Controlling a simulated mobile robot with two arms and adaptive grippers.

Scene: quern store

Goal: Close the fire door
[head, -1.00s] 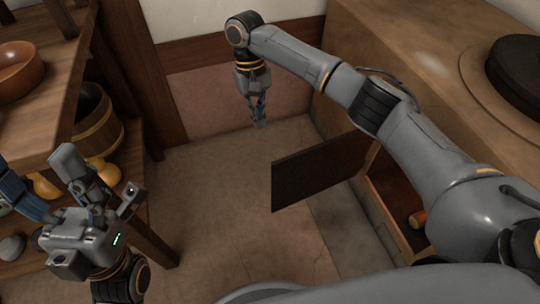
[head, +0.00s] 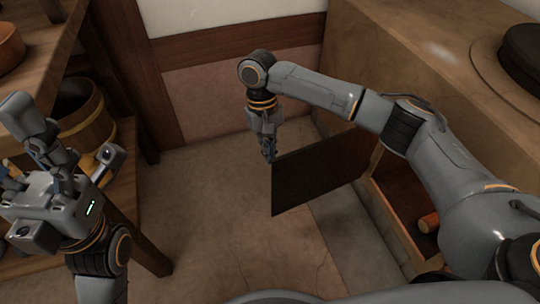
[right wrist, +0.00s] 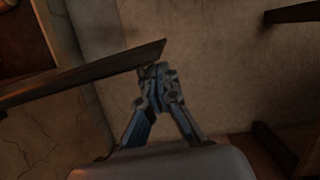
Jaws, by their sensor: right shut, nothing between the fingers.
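The fire door (head: 318,172) is a dark flat panel standing open, sticking out from a low opening (head: 396,205) in the tan block on the right. My right gripper (head: 269,155) is shut and empty, pointing down at the upper corner of the door's free edge. In the right wrist view the door (right wrist: 95,72) shows edge-on, just beyond the closed fingertips (right wrist: 157,72). I cannot tell whether they touch it. My left gripper (head: 22,150) is open at the left, away from the door.
A reddish-brown cylinder (head: 429,222) lies in the opening. The tan block (head: 400,60) carries a dark round stone (head: 522,55). A wooden shelf with a bucket (head: 85,115) stands on the left. The floor (head: 220,215) between is clear.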

